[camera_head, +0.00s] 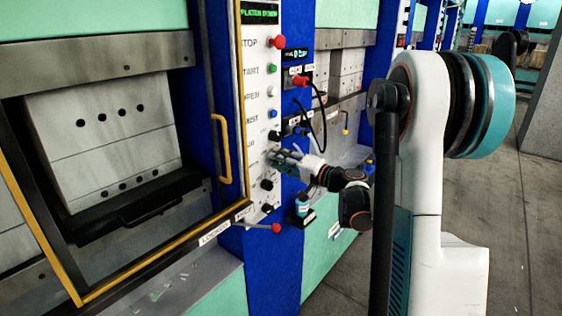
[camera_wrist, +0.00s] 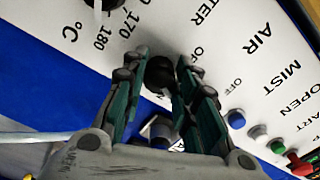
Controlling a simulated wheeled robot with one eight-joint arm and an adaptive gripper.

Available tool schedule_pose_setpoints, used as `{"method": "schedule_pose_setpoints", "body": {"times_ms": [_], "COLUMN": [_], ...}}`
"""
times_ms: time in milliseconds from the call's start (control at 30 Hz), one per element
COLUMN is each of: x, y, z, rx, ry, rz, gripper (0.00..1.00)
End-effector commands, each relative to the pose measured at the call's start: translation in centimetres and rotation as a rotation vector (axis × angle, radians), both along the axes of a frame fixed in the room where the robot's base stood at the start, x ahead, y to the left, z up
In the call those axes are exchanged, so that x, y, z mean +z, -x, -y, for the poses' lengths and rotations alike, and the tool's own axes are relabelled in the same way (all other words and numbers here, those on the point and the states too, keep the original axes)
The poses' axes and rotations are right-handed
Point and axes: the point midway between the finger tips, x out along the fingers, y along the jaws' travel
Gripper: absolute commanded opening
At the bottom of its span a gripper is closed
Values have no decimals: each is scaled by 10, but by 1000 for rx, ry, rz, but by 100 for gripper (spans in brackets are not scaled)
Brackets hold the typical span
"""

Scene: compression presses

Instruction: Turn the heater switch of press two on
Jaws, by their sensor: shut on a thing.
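The heater switch, a black knob (camera_wrist: 159,76), is on the white control panel (camera_wrist: 235,30), beside partly covered heater lettering and small on/off marks. My gripper (camera_wrist: 160,68) has its two green-padded fingers on either side of this knob and is shut on it. In the head view my gripper (camera_head: 288,157) is at the panel, below the column of coloured buttons, and hides the switch. The exact angle of the knob cannot be told. No press number is readable.
A temperature dial (camera_wrist: 101,4) is close by on the panel. A blue button (camera_wrist: 237,120) and a red button (camera_wrist: 300,163) are on the other side. A red-ended lever (camera_head: 275,228) and a small blue-labelled bottle (camera_head: 303,205) are below my gripper. The floor (camera_head: 500,220) at right is open.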

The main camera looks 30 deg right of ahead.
Motion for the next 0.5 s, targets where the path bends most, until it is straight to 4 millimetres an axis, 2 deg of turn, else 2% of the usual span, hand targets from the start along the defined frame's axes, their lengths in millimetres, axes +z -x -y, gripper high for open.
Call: {"method": "schedule_pose_setpoints", "body": {"times_ms": [500], "x": [1], "y": [-1], "z": [0], "rx": [-1], "ry": [-122], "rz": [-43], "gripper": [3]}}
